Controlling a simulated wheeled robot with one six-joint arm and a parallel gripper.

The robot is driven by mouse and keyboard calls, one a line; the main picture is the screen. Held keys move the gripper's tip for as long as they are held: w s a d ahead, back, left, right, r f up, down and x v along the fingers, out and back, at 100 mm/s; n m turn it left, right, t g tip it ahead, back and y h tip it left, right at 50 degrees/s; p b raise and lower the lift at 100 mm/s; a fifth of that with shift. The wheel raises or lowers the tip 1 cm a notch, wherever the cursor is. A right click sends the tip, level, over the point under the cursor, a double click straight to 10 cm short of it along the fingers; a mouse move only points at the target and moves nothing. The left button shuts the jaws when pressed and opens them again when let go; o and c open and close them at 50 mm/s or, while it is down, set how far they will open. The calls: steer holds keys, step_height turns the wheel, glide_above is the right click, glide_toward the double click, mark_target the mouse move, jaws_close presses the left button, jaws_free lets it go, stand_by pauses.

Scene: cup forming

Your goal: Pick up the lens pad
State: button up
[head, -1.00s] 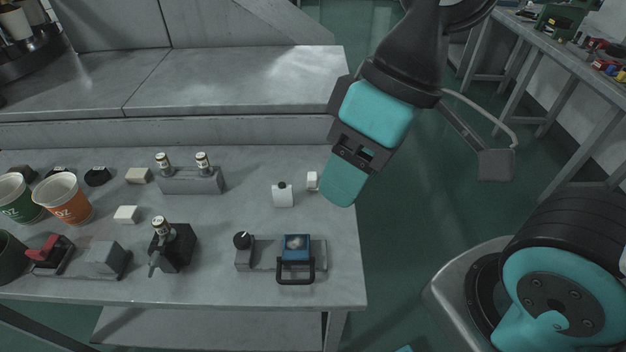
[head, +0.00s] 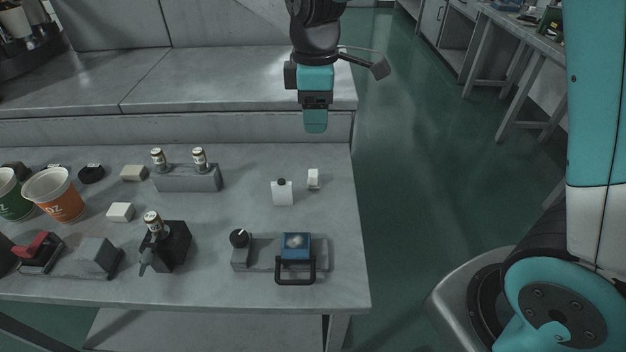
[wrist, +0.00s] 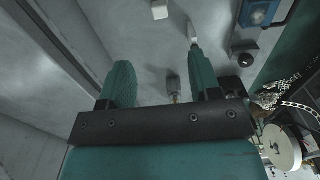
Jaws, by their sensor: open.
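No thing here is marked as the lens pad, and I cannot tell for sure which one it is. Small pale pieces lie on the grey bench: a white upright block (head: 313,179) near the right edge, a white piece with a dark top (head: 282,193) left of it, and two pale blocks (head: 120,212) (head: 133,173) further left. My gripper (head: 315,129) hangs above the back right of the bench, apart from these pieces. In the wrist view my gripper (wrist: 162,72) has its two teal fingers spread, with nothing held between them.
A blue-topped device with a black handle (head: 296,246) stands at the front right. A grey holder (head: 188,179) with two small vials, a dark stand (head: 170,248) and an orange cup (head: 56,194) stand further left. A raised ledge (head: 230,80) runs behind.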

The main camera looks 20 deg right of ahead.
glide_above(311, 172)
steer(key=f, duration=0.9)
steer(key=shift+s+d+f, duration=0.2)
steer(key=shift+d+f, duration=0.05)
steer(key=shift+f, duration=0.05)
steer(key=shift+w+a+f+p, duration=0.15)
steer(key=shift+f+p, duration=0.1)
steer(key=shift+f, duration=1.1)
steer(key=shift+w+a+f+p, duration=0.15)
steer(key=shift+f+p, duration=0.1)
steer(key=shift+f, duration=1.1)
steer(key=shift+s, duration=0.1)
steer(key=c, duration=1.1)
steer(key=shift+o, duration=0.2)
step_height(311, 172, up, 20)
